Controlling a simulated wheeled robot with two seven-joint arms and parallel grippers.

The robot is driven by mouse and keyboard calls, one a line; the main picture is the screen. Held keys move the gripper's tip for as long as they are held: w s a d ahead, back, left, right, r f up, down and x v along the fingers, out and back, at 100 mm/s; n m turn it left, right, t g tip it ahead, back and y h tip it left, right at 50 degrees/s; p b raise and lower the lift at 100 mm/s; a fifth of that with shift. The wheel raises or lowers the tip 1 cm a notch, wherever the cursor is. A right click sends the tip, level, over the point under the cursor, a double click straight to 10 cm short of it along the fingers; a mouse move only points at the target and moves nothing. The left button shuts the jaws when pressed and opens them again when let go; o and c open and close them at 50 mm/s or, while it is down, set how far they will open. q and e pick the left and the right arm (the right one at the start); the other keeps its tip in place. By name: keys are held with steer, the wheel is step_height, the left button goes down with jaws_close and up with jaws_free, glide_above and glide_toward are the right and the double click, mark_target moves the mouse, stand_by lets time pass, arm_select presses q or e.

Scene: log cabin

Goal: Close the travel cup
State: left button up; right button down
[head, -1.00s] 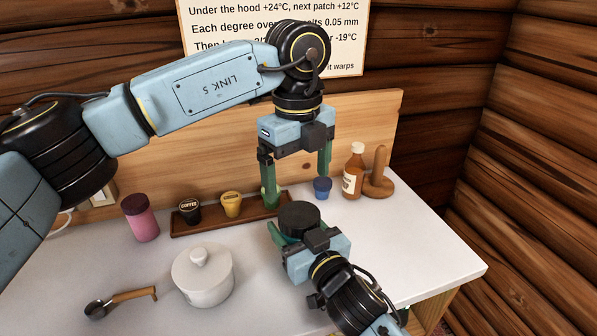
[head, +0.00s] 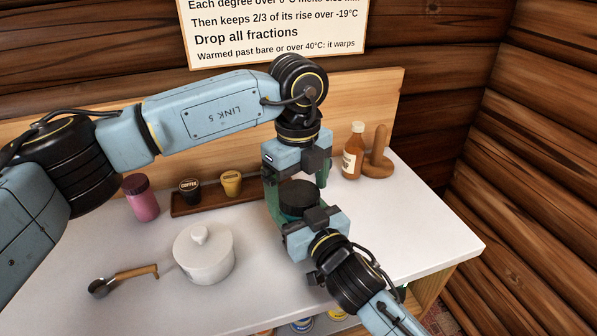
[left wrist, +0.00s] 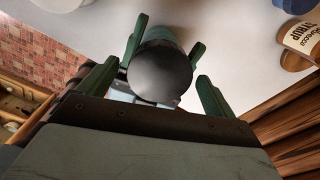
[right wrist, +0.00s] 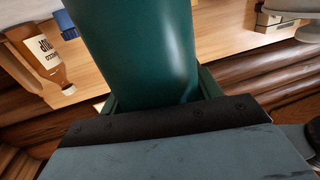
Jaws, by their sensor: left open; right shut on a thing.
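The travel cup (right wrist: 145,50) has a dark green body that fills the upper middle of the right wrist view. Its round black lid (head: 300,197) shows on top in the head view, and the lid (left wrist: 160,72) is face-on in the left wrist view. Whether the lid is fully seated cannot be told. My right gripper (head: 296,216) is shut on the cup body and holds it upright. My left gripper (head: 295,184) points down at the lid and is open, its fingers (left wrist: 160,78) on either side of the lid with gaps. The cup's base is hidden.
A wooden tray (head: 208,203) holds a coffee tub (head: 189,189) and a yellow tub (head: 231,183). A syrup bottle (head: 353,151) stands back right.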

arm_select(q)
steer(key=shift+f, duration=0.2)
steer(key=c, duration=1.1)
steer(key=m, duration=1)
